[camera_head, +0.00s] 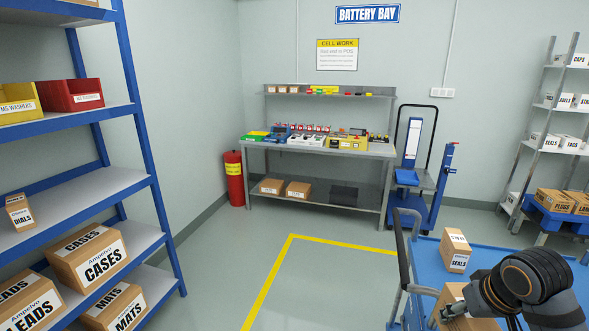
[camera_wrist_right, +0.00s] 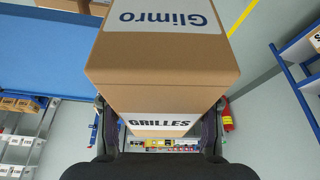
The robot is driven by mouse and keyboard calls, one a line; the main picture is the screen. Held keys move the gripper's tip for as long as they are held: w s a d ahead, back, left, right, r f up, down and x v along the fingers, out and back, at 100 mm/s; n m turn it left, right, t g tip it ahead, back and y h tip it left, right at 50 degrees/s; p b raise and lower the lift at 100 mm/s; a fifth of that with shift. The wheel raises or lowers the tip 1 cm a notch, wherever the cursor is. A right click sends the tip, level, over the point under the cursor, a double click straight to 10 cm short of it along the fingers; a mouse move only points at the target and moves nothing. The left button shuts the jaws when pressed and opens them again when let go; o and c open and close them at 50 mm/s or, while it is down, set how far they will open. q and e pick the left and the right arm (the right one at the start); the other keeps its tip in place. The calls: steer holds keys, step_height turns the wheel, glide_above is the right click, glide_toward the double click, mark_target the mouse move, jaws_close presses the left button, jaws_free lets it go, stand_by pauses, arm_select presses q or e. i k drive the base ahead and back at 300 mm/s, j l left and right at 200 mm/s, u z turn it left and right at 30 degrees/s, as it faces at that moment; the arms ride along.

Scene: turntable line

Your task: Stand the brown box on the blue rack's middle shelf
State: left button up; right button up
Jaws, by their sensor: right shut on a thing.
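My right gripper (camera_head: 450,310) is shut on a brown box (camera_head: 447,297), at the lower right of the head view. In the right wrist view the box (camera_wrist_right: 160,65) fills the middle between the two fingers, with "Glimro" and "GRILLES" labels. In the head view the box shows over the blue cart top; I cannot tell whether it touches it. The blue rack (camera_head: 143,150) stands at the left, its shelves partly cut off. A shelf at mid height (camera_head: 105,190) has a small DIALS box at its left and bare room to the right. My left gripper is not in view.
A SEALS box (camera_head: 455,251) stands on the blue cart top (camera_head: 500,252) beside the held box. CASES (camera_head: 88,258) and MATS (camera_head: 115,307) boxes fill lower rack shelves; bins sit above. Open floor with a yellow line (camera_head: 268,280) lies between rack and cart. A workbench stands behind.

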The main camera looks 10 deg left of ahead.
mark_target(74, 205)
steer(key=u, duration=2.5)
steer(key=i+l, duration=0.4)
steer(key=l, duration=0.15)
steer(key=i+l, duration=0.85)
steer(key=l, duration=0.25)
steer(key=i+l, duration=0.4)
steer(key=l, duration=0.15)
